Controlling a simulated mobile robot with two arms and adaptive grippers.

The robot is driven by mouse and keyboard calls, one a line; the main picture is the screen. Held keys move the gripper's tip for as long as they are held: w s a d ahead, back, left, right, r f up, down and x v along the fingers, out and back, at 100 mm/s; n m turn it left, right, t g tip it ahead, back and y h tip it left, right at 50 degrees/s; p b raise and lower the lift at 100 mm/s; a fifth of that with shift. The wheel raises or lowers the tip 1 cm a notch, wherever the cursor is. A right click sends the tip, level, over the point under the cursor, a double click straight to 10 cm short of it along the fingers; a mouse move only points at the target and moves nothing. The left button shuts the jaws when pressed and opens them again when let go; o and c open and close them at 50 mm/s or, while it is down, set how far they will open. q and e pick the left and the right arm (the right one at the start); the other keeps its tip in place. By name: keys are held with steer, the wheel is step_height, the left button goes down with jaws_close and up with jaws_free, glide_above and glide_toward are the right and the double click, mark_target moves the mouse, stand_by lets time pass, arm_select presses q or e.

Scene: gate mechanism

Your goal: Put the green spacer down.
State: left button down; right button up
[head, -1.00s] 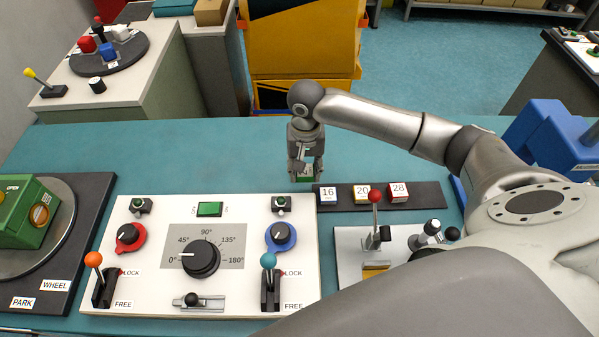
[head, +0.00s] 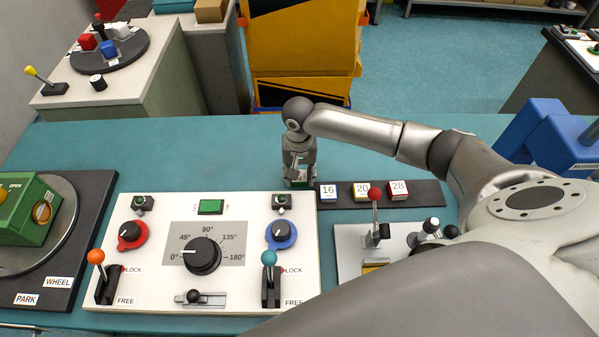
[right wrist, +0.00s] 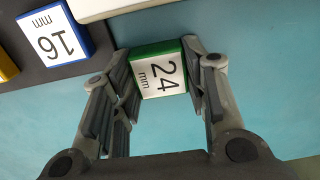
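The green spacer (right wrist: 160,78) is a small block with a white "24 mm" face and green sides. In the right wrist view it sits between the two fingers of my right gripper (right wrist: 160,82), which look closed on its sides. In the head view, my right gripper (head: 299,183) points down by the left end of the black spacer rack, and only a little of the green spacer shows at its fingertips. The spacer is low over the teal table; I cannot tell whether it touches it. My left gripper is not in view.
The black rack (head: 434,194) holds the blue 16 (head: 328,191), yellow 20 (head: 361,190) and red 28 (head: 398,190) spacers. A white control panel (head: 140,278) with levers and knobs lies in front of the gripper. The teal table (head: 200,150) behind the panel is clear.

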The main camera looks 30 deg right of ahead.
steer(key=o, duration=0.4)
steer(key=shift+r, duration=0.1)
